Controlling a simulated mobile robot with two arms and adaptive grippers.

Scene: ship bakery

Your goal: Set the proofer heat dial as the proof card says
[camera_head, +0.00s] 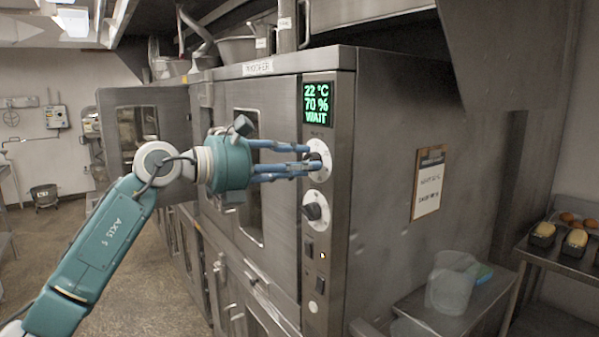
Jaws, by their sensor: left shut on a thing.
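The proofer (271,90) is a steel cabinet with a control strip on its front right edge. Its green display (317,104) reads 22 °C, 70 % and WAIT. My left gripper (312,163) is at the upper dial (321,147), shut on its knob; the fingers hide most of the knob, so its setting cannot be read. A lower dial (315,207) with a dark knob sits below it, free. The proof card (429,182) is on a brown clipboard on the cabinet's right side; its writing is too small to read. My right gripper is not in view.
A proofer door (150,125) stands open at the left. Switches (308,249) sit below the dials. A clear tub (452,283) stands on a steel surface at lower right. Loaves in tins (543,234) are on a table at far right. The floor at left is open.

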